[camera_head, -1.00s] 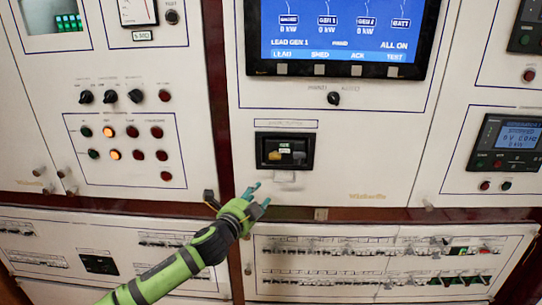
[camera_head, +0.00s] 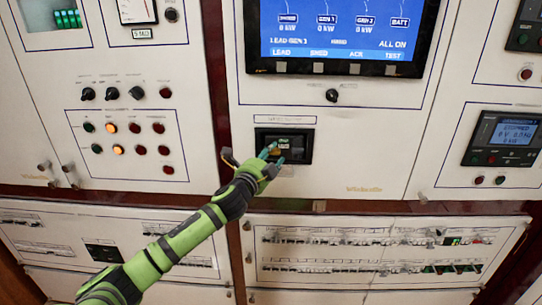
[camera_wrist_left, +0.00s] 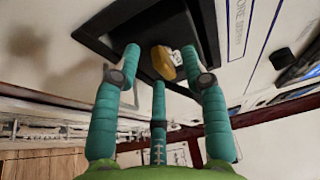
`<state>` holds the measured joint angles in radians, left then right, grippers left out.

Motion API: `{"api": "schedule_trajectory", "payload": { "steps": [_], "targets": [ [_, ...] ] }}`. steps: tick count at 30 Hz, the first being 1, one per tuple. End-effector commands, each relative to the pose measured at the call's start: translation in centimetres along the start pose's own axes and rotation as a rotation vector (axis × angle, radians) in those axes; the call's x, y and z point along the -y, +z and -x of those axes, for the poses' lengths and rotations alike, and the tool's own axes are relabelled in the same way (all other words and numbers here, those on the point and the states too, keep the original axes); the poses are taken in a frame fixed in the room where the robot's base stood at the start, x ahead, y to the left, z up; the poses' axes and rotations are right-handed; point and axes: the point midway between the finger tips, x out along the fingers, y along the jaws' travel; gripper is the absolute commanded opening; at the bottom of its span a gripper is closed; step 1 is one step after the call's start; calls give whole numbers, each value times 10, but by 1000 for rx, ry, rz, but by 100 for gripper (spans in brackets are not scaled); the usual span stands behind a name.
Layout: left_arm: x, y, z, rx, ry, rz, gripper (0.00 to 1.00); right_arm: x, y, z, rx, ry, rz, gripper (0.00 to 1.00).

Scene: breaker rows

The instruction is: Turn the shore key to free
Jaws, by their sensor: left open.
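The shore key is a yellow knob (camera_wrist_left: 163,63) set in a dark recessed panel; in the left wrist view it sits between and just beyond my left fingertips. In the head view the black panel (camera_head: 302,146) is below the big screen, with a yellow patch partly hidden by my fingers. My left gripper (camera_head: 273,155) is open in front of the panel's left part. In the left wrist view its teal fingers (camera_wrist_left: 161,53) stand apart on both sides of the knob, with a third finger below. I cannot tell whether they touch it. My right gripper is not in view.
A large blue screen (camera_head: 340,28) is above the panel, with a small black knob (camera_head: 332,95) between them. Lamps and switches (camera_head: 127,128) fill the left cabinet. Breaker rows (camera_head: 350,250) run below. A meter panel (camera_head: 505,138) is at the right.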

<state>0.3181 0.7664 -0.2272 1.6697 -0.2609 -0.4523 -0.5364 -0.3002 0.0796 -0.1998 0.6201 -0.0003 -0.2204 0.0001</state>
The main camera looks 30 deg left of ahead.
Motion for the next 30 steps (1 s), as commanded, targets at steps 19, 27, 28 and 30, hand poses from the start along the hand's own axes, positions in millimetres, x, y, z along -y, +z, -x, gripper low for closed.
{"api": "schedule_trajectory", "payload": {
  "steps": [19, 27, 28, 30],
  "targets": [
    [-2, 0, 0, 1, -6, 17, 0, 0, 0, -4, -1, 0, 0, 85],
    [-7, -1, 0, 0, -55, 133, 0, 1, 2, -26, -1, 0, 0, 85],
    [-7, -1, 0, 0, -64, 154, 0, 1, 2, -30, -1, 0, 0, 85],
    [-8, -2, 0, 0, -86, 207, 0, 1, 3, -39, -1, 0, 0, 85]
  ]
}}
